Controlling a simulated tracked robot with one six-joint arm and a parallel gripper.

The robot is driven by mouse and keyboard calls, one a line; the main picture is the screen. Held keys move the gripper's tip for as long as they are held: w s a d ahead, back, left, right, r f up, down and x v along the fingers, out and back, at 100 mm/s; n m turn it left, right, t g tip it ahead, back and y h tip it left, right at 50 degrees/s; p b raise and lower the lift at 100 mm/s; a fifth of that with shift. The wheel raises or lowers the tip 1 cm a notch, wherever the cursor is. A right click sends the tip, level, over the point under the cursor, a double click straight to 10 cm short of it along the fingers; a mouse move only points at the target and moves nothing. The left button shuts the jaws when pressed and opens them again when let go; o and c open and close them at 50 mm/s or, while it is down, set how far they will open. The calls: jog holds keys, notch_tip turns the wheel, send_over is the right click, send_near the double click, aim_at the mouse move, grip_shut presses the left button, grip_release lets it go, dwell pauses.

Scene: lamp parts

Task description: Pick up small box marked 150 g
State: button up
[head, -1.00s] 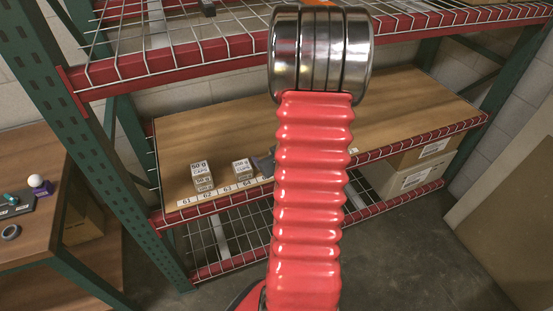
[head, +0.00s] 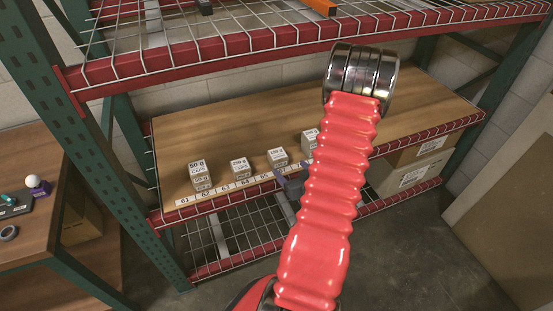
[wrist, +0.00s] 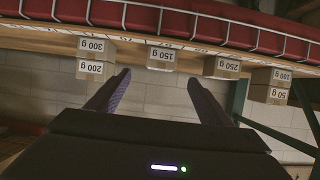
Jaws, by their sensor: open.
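The small box marked 150 g (head: 277,157) stands alone on the wooden shelf near its front edge, third from left in the head view. In the wrist view, which is upside down, the 150 g box (wrist: 161,57) shows between the two fingers of my gripper (wrist: 159,77), beyond their tips. My gripper is open and empty. In the head view my gripper (head: 291,186) is at the front edge of the shelf, close to the 150 g box, partly hidden by my red arm.
A box marked 250 g (wrist: 222,67) stands on one side. Stacked boxes marked 200 g (wrist: 92,67) and 300 g (wrist: 92,45) are on the other. A 50 g stack (head: 200,175) is farther left in the head view. A wire shelf (head: 240,40) hangs above.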

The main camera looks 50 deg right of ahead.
aim_at(277, 157)
jog(key=shift+x, duration=4.3)
jog(key=shift+a+x, duration=0.2)
jog(key=shift+x, duration=2.4)
jog(key=shift+f, duration=0.15)
jog(key=shift+c, duration=0.2)
jog(key=c, duration=1.2)
jog(key=shift+o, duration=0.2)
jog(key=shift+r, duration=5.05)
jog(key=shift+w, duration=0.1)
